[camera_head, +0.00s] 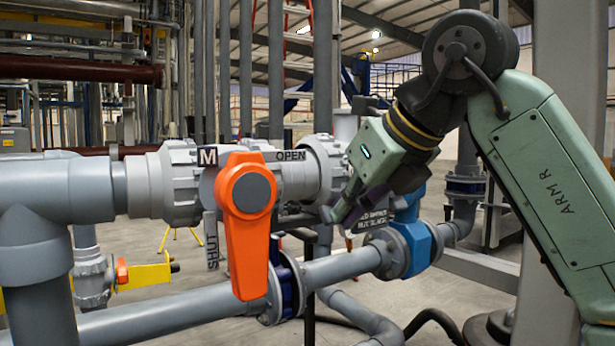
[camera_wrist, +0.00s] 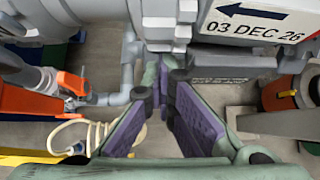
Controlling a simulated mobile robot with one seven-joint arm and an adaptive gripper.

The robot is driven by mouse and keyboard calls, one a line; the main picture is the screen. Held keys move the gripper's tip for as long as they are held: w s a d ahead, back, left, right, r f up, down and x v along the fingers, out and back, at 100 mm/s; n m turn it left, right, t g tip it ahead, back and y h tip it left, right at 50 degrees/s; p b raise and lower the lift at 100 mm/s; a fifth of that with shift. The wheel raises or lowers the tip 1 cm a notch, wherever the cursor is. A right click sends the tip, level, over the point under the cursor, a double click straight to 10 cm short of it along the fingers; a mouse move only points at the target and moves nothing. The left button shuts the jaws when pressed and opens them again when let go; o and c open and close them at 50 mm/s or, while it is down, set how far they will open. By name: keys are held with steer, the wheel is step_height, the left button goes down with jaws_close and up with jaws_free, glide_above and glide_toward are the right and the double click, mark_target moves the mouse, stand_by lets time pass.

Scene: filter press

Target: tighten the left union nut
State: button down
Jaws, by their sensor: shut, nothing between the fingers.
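The left union nut (camera_head: 178,182) is a grey ribbed collar on the horizontal grey pipe in the head view, left of the orange valve handle (camera_head: 248,215). A similar right union nut (camera_head: 324,165) sits on the other side of the valve. My gripper (camera_head: 334,213) is just below and in front of the right union nut, well to the right of the left one. In the wrist view my gripper (camera_wrist: 166,68) shows two purple-padded fingers with their tips together and nothing between them. I cannot tell whether the tips touch the grey fitting (camera_wrist: 165,28) ahead.
The orange handle points down between the nuts, with OPEN and SHUT labels beside it. A lower grey pipe (camera_head: 150,322) with a blue valve (camera_head: 414,245) runs below. A dated label (camera_wrist: 255,22) is close in the wrist view.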

steer(key=shift+w+a+f, duration=0.15)
steer(key=shift+w+a, duration=0.05)
steer(key=w+r+p+v, duration=0.1)
steer(key=p+v, duration=0.5)
steer(key=v, duration=0.2)
steer(key=shift+a, duration=0.3)
